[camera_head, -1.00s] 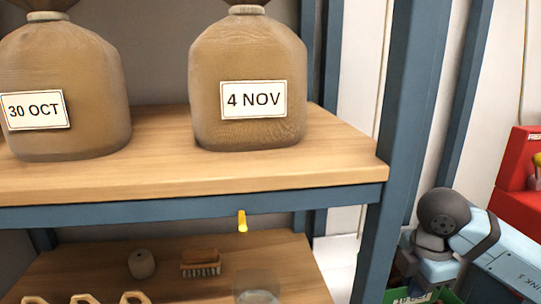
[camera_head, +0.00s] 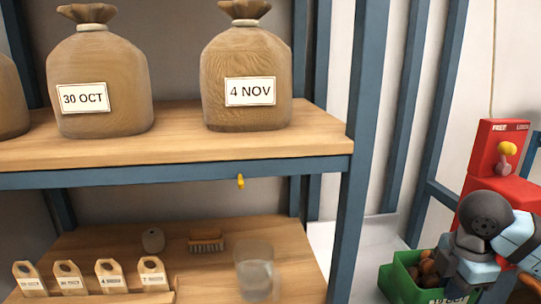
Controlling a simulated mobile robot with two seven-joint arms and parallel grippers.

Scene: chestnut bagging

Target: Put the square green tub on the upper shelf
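A green tub (camera_head: 400,283) with brown chestnuts (camera_head: 428,272) in it shows at the lower right, cut by the bottom edge. A pale label with partly hidden writing is on its front. My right gripper (camera_head: 462,285) is over the tub's right side and hides part of it. Its fingertips are not clear, so I cannot tell whether it touches or holds the tub. The upper shelf (camera_head: 200,150) is wooden with a blue frame and carries several tied brown sacks, two labelled 30 OCT and 4 NOV. My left gripper is not in view.
The sack (camera_head: 247,80) labelled 4 NOV stands near the shelf's right end, with a little bare wood beside it. A blue post (camera_head: 352,190) stands between shelf and tub. The lower shelf holds tags, a brush (camera_head: 207,241) and a clear cup (camera_head: 255,270). A red machine (camera_head: 490,160) stands right.

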